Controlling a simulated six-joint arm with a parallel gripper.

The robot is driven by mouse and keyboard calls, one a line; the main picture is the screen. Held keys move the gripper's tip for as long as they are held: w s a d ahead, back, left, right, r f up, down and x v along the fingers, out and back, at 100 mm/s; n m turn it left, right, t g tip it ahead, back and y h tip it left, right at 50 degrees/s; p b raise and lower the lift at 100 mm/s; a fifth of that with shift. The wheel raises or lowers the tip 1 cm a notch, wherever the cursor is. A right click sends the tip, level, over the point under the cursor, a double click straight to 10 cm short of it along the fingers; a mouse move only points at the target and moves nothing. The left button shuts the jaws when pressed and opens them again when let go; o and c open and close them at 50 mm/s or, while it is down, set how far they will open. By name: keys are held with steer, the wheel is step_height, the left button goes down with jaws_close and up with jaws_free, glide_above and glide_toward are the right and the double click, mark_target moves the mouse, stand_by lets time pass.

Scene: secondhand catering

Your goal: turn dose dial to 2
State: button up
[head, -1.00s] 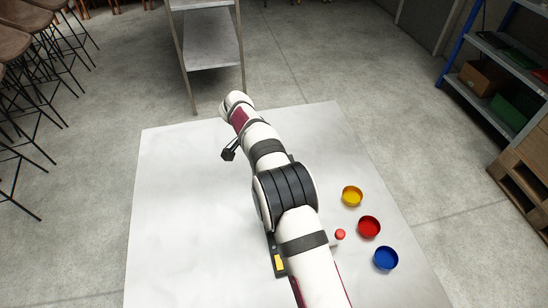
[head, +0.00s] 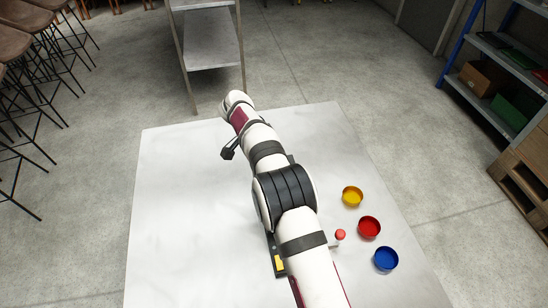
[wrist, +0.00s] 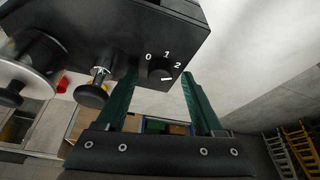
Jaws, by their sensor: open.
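The dose dial (wrist: 160,68) is a small dark round knob on a black machine (wrist: 160,25) in the wrist view. White numbers 0, 1 and 2 run around it. A short white mark shows at its lower right; I cannot tell for certain which number the dial is set to. My gripper (wrist: 160,76) is open, with one dark green finger on each side of the dial. Contact with it cannot be made out. In the head view my arm covers much of the table, and the dial cannot be seen there.
Left of the dial are a black knob on a metal stem (wrist: 92,94) and a larger round metal part (wrist: 30,60). Yellow (head: 352,196), red (head: 369,227) and blue (head: 386,258) bowls stand on the white table (head: 175,200), near a red ball (head: 340,234). The table's left side is clear.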

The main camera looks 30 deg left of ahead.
steer(key=shift+r, duration=0.1)
steer(key=v, duration=1.5)
steer(key=shift+s+r, duration=0.15)
steer(key=shift+r, duration=0.1)
steer(key=shift+a, duration=0.1)
